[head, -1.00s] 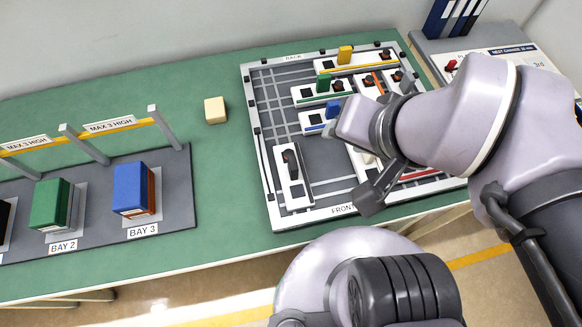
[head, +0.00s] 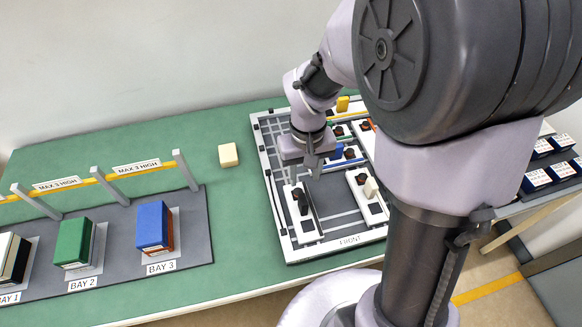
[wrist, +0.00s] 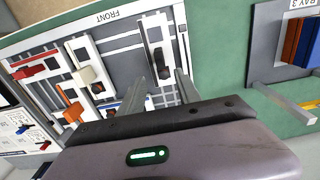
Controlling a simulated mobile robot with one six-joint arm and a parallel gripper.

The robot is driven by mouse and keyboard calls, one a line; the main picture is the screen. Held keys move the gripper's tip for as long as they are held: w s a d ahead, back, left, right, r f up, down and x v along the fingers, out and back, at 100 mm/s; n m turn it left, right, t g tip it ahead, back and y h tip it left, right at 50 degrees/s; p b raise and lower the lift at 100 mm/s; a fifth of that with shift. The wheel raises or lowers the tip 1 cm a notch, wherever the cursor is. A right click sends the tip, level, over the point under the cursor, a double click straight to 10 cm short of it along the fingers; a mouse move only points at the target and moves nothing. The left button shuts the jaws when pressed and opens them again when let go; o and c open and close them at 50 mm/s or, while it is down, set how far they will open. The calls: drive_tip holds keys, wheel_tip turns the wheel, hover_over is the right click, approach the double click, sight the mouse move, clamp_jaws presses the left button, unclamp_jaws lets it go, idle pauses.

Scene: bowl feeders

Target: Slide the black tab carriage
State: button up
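The black tab carriage (head: 311,236) is a white block with an upright black tab (head: 302,203) at the front left of the framed board (head: 322,252). In the wrist view, the carriage (wrist: 152,22) lies just beyond my fingers, its black tab (wrist: 158,58) roughly in line with the gap. My gripper (head: 314,168) hangs over the board, behind the carriage in the head view. The wrist view shows my gripper (wrist: 161,77) open with nothing between its fingers. I cannot tell its exact height above the tab.
A white-tabbed carriage (head: 371,187) stands to the right, and a blue-tabbed one (head: 338,152) behind. A yellow tab (head: 343,103) is at the back. A cream block (head: 228,155) lies left of the board. Bays with green (head: 73,243) and blue (head: 152,226) stacks stand further left.

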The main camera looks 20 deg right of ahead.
sight(303, 198)
wheel_tip(303, 198, down, 13)
drive_tip(key=b, duration=0.4)
drive_tip(key=shift+r, duration=0.15)
clamp_jaws()
idle(1.0)
